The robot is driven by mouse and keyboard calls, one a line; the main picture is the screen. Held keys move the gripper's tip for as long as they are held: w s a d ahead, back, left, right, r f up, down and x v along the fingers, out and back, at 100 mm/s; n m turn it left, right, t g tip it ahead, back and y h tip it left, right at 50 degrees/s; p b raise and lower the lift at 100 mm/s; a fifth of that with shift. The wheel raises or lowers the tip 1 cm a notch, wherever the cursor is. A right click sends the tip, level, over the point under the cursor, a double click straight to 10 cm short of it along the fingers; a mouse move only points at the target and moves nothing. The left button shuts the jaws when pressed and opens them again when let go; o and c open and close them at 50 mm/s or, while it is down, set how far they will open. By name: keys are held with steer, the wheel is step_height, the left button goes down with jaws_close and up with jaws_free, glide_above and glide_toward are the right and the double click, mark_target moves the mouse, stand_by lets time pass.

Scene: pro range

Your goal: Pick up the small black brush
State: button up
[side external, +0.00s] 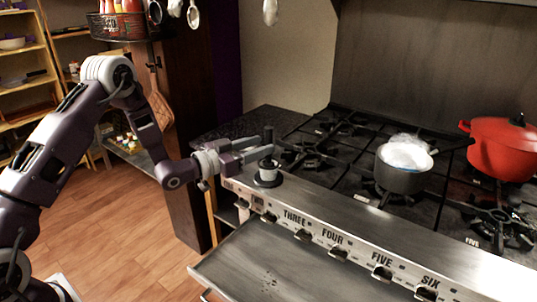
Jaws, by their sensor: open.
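A small black object with a round base and a pale middle (267,173) stands upright on the front left corner of the steel stove ledge. It may be the small black brush, but its bristles cannot be made out. My gripper (272,147) is open and reaches in from the left, pointing right. In this view its fingers appear just above and behind the black object. I cannot tell whether they touch it, and nothing shows between them.
The stove's black grates (330,135) lie behind. A grey pot (402,178) with white contents and a red lidded pot (502,150) stand on the right. Knobs line the stove front above a steel shelf (300,268). A dark counter (255,121) lies behind my gripper.

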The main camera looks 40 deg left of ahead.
steer(key=x, duration=0.7)
steer(key=shift+w+a+r, duration=0.15)
steer(key=shift+a+r, duration=0.05)
steer(key=shift+a, duration=0.15)
jaws_close()
